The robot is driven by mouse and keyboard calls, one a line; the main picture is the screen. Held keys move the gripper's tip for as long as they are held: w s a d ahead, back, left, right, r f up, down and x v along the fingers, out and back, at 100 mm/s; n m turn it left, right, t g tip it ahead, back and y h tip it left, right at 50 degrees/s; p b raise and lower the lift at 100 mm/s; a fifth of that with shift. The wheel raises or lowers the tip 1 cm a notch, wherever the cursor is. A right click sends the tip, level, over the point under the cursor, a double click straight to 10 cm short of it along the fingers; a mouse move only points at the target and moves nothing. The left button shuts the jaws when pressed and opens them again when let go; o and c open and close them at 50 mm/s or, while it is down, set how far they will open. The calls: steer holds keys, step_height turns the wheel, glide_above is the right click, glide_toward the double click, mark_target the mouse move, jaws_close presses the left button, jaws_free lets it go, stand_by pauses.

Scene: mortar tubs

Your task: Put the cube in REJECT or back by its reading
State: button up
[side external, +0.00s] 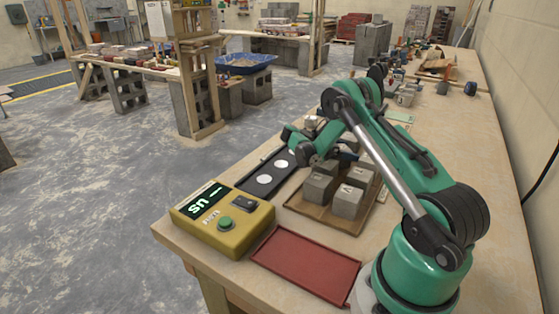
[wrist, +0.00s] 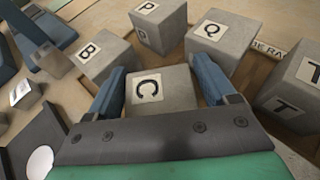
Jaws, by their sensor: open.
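In the wrist view a grey cube marked C (wrist: 177,95) sits between the two blue fingers of my gripper (wrist: 161,76). The fingers are apart, one on each side of it; I cannot tell if they touch it. In the side view my gripper (side external: 307,154) is low at the far side of the brown cube tray (side external: 322,217). The yellow meter (side external: 240,232) has a green button (side external: 225,223) and a lit display (side external: 203,199) with green characters, seen tilted; I cannot read them surely. A red tray (side external: 305,262) at the table's front is empty; no REJECT label is legible.
Grey cubes B (wrist: 101,58), P (wrist: 160,22), Q (wrist: 222,40) and T (wrist: 292,88) stand close around cube C. A black strip with white discs (side external: 264,180) lies between the meter and the tray. Tools and clutter fill the far bench.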

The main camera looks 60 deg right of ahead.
steer(key=w+a+r+t, duration=0.5)
steer(key=w+a+r, duration=0.5)
steer(key=a, duration=0.2)
steer(key=s+a+m+t+y, duration=0.2)
steer(key=a+m+t+y, duration=0.1)
steer(key=a, duration=0.4)
steer(key=s+a+r+m+t+y, duration=0.1)
steer(key=s+a+m+t+y, duration=0.1)
steer(key=a+t, duration=0.3)
steer(key=s+a+m+t+y, duration=0.2)
steer(key=a+m+t+y, duration=0.1)
steer(key=a, duration=0.7)
steer(key=shift+s+a+r+m+t+y, duration=0.25)
steer(key=shift+m+t+y, duration=0.2)
steer(key=shift+y, duration=0.35)
